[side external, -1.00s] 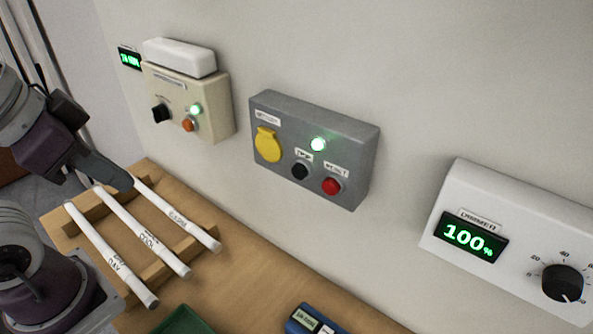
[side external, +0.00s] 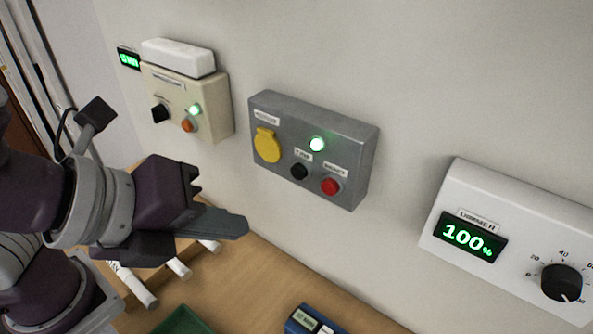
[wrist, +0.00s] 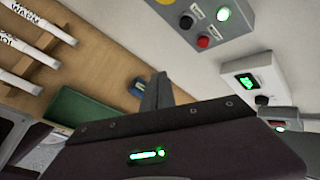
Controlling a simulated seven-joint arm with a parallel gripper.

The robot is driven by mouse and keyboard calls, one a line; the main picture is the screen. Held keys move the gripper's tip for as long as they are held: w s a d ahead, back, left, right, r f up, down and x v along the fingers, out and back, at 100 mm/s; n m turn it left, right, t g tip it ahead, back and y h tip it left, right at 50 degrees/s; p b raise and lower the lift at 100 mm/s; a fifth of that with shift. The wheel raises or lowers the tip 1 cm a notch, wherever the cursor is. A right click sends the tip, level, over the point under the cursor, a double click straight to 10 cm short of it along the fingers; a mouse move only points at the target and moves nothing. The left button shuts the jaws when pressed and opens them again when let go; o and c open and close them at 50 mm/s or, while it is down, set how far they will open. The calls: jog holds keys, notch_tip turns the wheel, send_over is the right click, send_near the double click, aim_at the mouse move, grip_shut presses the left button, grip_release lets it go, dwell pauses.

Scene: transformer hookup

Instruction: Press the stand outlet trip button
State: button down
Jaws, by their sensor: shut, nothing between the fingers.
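The grey outlet box (side external: 345,140) is fixed to the wall and has a yellow socket cover (side external: 267,145), a lit green lamp (side external: 317,144), a black button (side external: 299,171) and a red button (side external: 330,186). The small label over the black button looks like "TRIP". My gripper (side external: 240,227) is shut and empty, below and left of the box, apart from it. In the wrist view the black button (wrist: 186,22) and red button (wrist: 203,42) show at the top, beyond my gripper (wrist: 157,80).
A beige box (side external: 215,105) with a lit lamp hangs left. A white dimmer (side external: 500,205) reading 100% is at right. Labelled white tubes (wrist: 37,42) lie on a wooden rack. A green tray (wrist: 85,110) and blue device (side external: 312,320) are on the bench. Space before the grey box is clear.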

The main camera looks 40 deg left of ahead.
jog(key=w, duration=0.8)
jog(key=shift+w, duration=0.4)
dwell(1.6)
jog(key=shift+w, duration=0.4)
jog(key=shift+w, duration=0.45)
dwell(0.4)
jog(key=shift+s, duration=0.85)
jog(key=shift+s, duration=0.1)
jog(key=shift+s, duration=2.45)
